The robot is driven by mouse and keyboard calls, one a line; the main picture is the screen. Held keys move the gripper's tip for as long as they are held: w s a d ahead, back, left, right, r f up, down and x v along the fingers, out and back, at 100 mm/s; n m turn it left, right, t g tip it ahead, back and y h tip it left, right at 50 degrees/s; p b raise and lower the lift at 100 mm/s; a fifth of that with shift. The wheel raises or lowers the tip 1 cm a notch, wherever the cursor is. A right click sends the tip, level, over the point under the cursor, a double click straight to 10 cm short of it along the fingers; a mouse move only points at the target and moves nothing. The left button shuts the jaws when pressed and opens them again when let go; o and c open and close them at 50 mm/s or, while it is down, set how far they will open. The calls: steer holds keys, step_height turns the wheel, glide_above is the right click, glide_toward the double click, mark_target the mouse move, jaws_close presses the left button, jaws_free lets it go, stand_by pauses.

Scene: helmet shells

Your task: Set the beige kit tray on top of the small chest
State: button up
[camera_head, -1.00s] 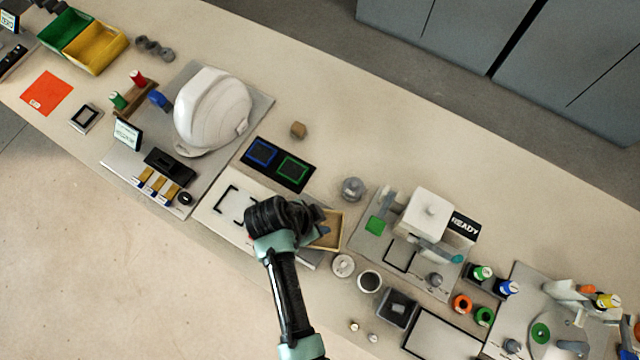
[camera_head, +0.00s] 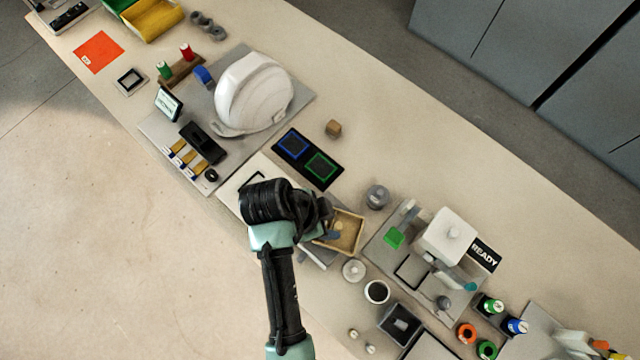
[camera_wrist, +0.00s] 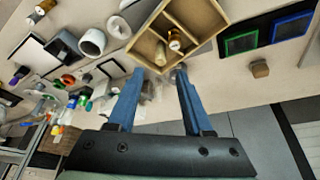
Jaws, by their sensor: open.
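The beige kit tray (camera_head: 348,216) is an open, divided wooden box at the right end of a low, white-topped unit. Its compartments hold small amber-capped bottles in the wrist view (camera_wrist: 205,42). The white-topped unit (camera_head: 226,195) seems to be the small chest. A black corner mark shows on its top, and my arm hides much of it. My gripper (camera_wrist: 160,72) is open and empty, with its blue fingertips on either side of the tray's near corner. I cannot tell whether they touch it. In the head view my wrist covers the tray's left side.
A white helmet shell (camera_head: 255,92) stands on a grey board at upper left. A dark pad with blue and green frames (camera_head: 307,159) lies above the tray.

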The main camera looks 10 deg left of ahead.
steer(key=w+a+r+n+t+y, duration=0.15)
steer(key=w+r+t, duration=0.35)
steer(key=r, duration=0.6)
steer(key=w+r+n+t, duration=0.3)
steer(key=w+r, duration=0.4)
steer(key=r, duration=0.3)
steer(key=w+a+r+n+t+y, duration=0.15)
steer(key=w+r+t, duration=0.25)
steer(key=w+r, duration=0.5)
step_height(320, 180, up, 19)
steer(key=s+d+n+t, duration=0.1)
steer(key=s+n+t, duration=0.2)
steer(key=t, duration=0.3)
steer(key=s+d+r+n+t, duration=0.1)
steer(key=s+r+t, duration=0.1)
steer(key=r, duration=0.4)
steer(key=s+r+n+t, duration=0.2)
steer(key=s+r+t, duration=0.1)
steer(key=s+r, duration=0.2)
steer(key=s+d+r+n+t+y, duration=0.1)
steer(key=s+r, duration=0.3)
steer(key=r, duration=0.5)
steer(key=shift+s+d+n+t, duration=0.15)
steer(key=shift+d+n+t, duration=0.15)
steer(key=shift+t, duration=0.6)
step_height(320, 180, down, 3)
steer(key=b, duration=0.3)
